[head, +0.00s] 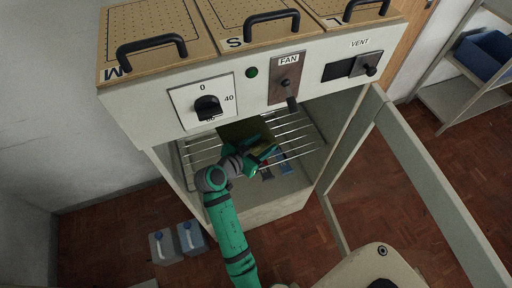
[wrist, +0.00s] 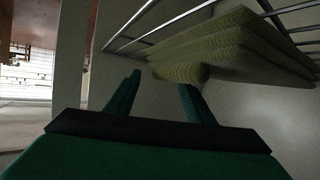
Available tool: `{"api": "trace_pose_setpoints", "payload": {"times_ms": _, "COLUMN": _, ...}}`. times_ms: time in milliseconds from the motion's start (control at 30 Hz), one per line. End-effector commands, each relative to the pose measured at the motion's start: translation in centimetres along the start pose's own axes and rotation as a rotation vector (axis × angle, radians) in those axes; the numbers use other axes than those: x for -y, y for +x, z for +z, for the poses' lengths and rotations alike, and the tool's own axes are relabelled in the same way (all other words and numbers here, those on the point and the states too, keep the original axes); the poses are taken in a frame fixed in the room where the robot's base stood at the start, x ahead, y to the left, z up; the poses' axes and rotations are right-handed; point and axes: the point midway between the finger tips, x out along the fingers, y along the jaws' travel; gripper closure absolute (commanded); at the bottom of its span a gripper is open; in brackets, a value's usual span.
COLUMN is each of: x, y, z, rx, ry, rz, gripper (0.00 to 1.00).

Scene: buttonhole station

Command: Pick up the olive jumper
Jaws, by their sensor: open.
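The olive jumper (head: 243,131) lies folded on the wire rack (head: 308,138) inside the open cabinet. In the wrist view the jumper (wrist: 225,52) is a thick folded stack at upper right, with a rounded roll at its near end. My gripper (head: 272,152) reaches into the cabinet at the rack. In the wrist view my gripper (wrist: 161,88) is open, its two green fingers pointing at the roll, which shows between and just beyond the fingertips. Nothing is held. I cannot tell whether the fingers touch the jumper.
The cabinet door (head: 440,195) stands open at right. Above the opening is a panel with a dial (head: 207,106), a fan switch (head: 286,85) and a vent slider (head: 352,68). Small items (head: 283,165) lie below the rack. Two jugs (head: 191,237) (head: 164,246) stand on the floor at left.

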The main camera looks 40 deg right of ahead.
Motion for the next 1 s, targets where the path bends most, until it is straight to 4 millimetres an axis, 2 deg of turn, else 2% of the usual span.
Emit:
{"api": "trace_pose_setpoints", "payload": {"times_ms": 167, "x": -0.04, "y": 0.8, "z": -0.03, "rx": -0.001, "ry": 0.0, "rz": 0.0, "gripper": 0.52}}
{"api": "trace_pose_setpoints", "payload": {"times_ms": 433, "x": -0.04, "y": 0.84, "z": -0.02, "rx": -0.001, "ry": 0.0, "rz": 0.0, "gripper": 0.52}}
{"api": "trace_pose_setpoints", "payload": {"times_ms": 467, "x": -0.03, "y": 0.84, "z": -0.02, "rx": -0.001, "ry": 0.0, "rz": 0.0, "gripper": 0.56}}
{"api": "trace_pose_setpoints", "payload": {"times_ms": 633, "x": -0.13, "y": 0.91, "z": -0.05, "rx": 0.0, "ry": 0.001, "rz": 0.002, "gripper": 0.97}}
{"api": "trace_pose_setpoints", "payload": {"times_ms": 667, "x": -0.15, "y": 0.92, "z": -0.04, "rx": 0.0, "ry": 0.001, "rz": 0.002, "gripper": 1.0}}
{"api": "trace_pose_setpoints", "payload": {"times_ms": 1000, "x": 0.14, "y": 0.69, "z": 0.17, "rx": 0.002, "ry": -0.003, "rz": -0.003, "gripper": 1.0}}
